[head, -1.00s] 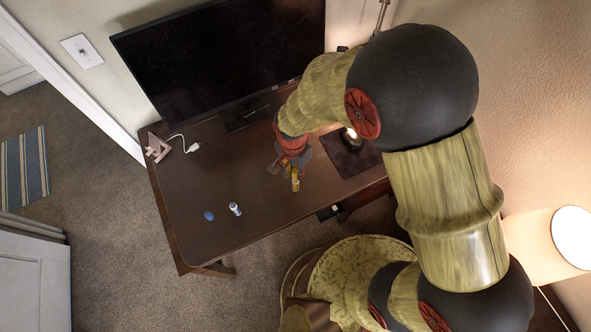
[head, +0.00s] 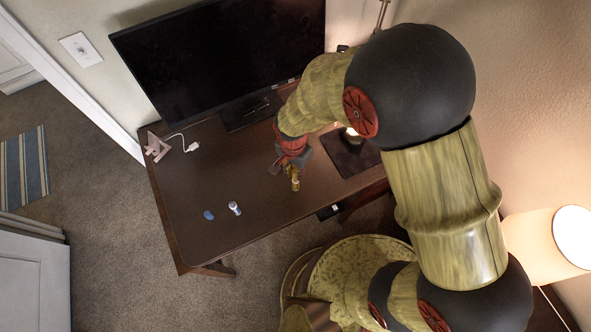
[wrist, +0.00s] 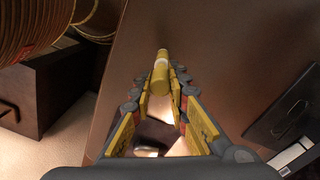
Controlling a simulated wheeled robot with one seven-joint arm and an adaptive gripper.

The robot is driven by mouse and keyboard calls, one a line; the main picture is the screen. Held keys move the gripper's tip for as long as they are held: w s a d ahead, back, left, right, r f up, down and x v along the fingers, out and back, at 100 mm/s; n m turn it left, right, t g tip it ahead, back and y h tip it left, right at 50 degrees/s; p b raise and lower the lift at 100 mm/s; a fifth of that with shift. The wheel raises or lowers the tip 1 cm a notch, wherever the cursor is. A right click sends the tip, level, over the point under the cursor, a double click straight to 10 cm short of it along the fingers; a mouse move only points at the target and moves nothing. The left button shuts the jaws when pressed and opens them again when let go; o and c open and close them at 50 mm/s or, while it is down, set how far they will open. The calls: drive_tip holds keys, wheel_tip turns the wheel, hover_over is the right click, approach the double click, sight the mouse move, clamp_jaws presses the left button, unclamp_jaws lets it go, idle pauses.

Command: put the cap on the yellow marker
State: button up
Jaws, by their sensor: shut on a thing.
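A yellow cylinder with a pale band, which I take as the yellow marker (wrist: 161,60), sits between the fingertips of my gripper (wrist: 160,85) in the wrist view. It points away from the camera, past the fingertips. In the head view the yellow marker (head: 295,185) shows just below my gripper (head: 290,168), over the right part of the desk. I cannot tell whether the part beyond the band is a separate cap, or whether the cylinder touches the desk. A small blue piece (head: 208,215), perhaps a cap, lies on the left part of the desk.
A white and blue object (head: 235,208) stands beside the blue piece. A monitor (head: 225,60) is at the back of the brown desk (head: 210,180). A dark pad (head: 345,160) lies right of my gripper. A pinkish stand (head: 157,147) and white plug (head: 193,147) are back left.

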sight(294, 170)
drive_tip(key=shift+f+b, duration=0.7)
drive_tip(key=shift+f, duration=0.4)
drive_tip(key=o, duration=0.8)
drive_tip(key=r, duration=1.2)
drive_tip(key=shift+w+a, duration=0.1)
drive_tip(key=shift+a, duration=0.1)
